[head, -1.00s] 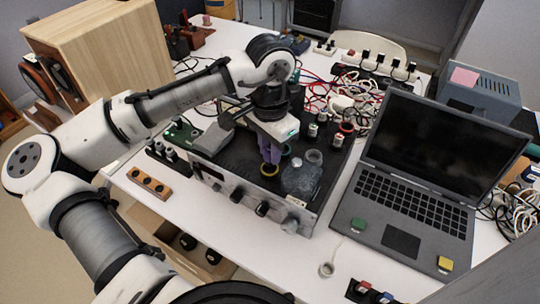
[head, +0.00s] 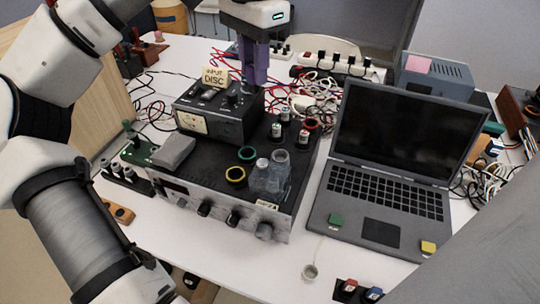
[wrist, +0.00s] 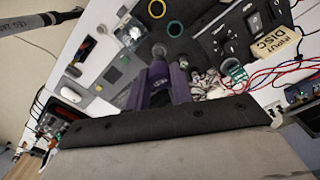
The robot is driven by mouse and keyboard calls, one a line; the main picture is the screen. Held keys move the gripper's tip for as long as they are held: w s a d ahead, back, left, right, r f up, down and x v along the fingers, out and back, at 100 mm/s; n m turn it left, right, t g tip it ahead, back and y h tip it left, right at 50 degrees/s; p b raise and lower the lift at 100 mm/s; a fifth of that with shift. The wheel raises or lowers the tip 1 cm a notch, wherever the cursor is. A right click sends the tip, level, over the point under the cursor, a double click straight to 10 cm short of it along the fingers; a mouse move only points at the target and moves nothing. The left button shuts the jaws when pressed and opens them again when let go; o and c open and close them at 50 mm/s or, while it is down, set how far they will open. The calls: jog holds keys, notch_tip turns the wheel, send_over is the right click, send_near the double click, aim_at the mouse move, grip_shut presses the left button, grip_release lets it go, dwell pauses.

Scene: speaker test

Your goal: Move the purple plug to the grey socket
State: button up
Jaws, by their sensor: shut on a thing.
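My gripper (head: 252,78) is raised in the upper middle of the head view, behind the large black-topped unit. Its purple fingers point down. In the wrist view, my gripper (wrist: 158,78) is shut on a purple piece, which I take as the purple plug (wrist: 158,70). I cannot clearly pick out the grey socket.
A black box (head: 215,115) with an INPUT DISC sign (head: 215,77) stands on the unit (head: 205,165). Clear jars (head: 268,178) and small cylinders (head: 303,137) stand near its right side. An open laptop (head: 400,160) is at right. Cables (head: 310,95) lie behind.

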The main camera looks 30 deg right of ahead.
jog(key=d+m+b, duration=0.2)
jog(key=d+b, duration=0.1)
jog(key=d, duration=0.2)
jog(key=f, duration=0.6)
jog(key=f+b, duration=0.1)
jog(key=f, duration=0.6)
jog(key=s+f, duration=0.1)
jog(key=f, duration=0.5)
jog(key=shift+d+f, duration=0.2)
jog(key=shift+f, duration=0.05)
jog(key=shift+f, duration=0.2)
jog(key=shift+f, duration=0.15)
jog(key=o, duration=0.9)
jog(key=shift+o, duration=0.2)
